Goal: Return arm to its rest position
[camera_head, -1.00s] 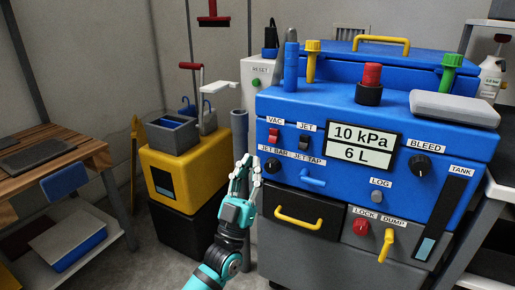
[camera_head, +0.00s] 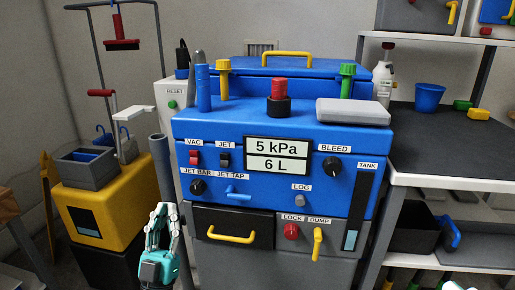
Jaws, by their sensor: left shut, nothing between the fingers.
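My left gripper (camera_head: 161,222) is at the lower left of the head view, pointing up, in front of the blue machine's left edge. Its fingers are shut with nothing between them. It is apart from the machine's controls as far as the view shows. The blue machine (camera_head: 282,137) has a display (camera_head: 277,156) reading 5 kPa and 6 L.
A yellow mop cart (camera_head: 105,205) stands left of the gripper. The machine's yellow drawer handle (camera_head: 231,235) juts out to the gripper's right. A grey pipe (camera_head: 160,165) rises behind it. A shelf unit (camera_head: 440,181) with a blue bucket (camera_head: 428,97) stands right.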

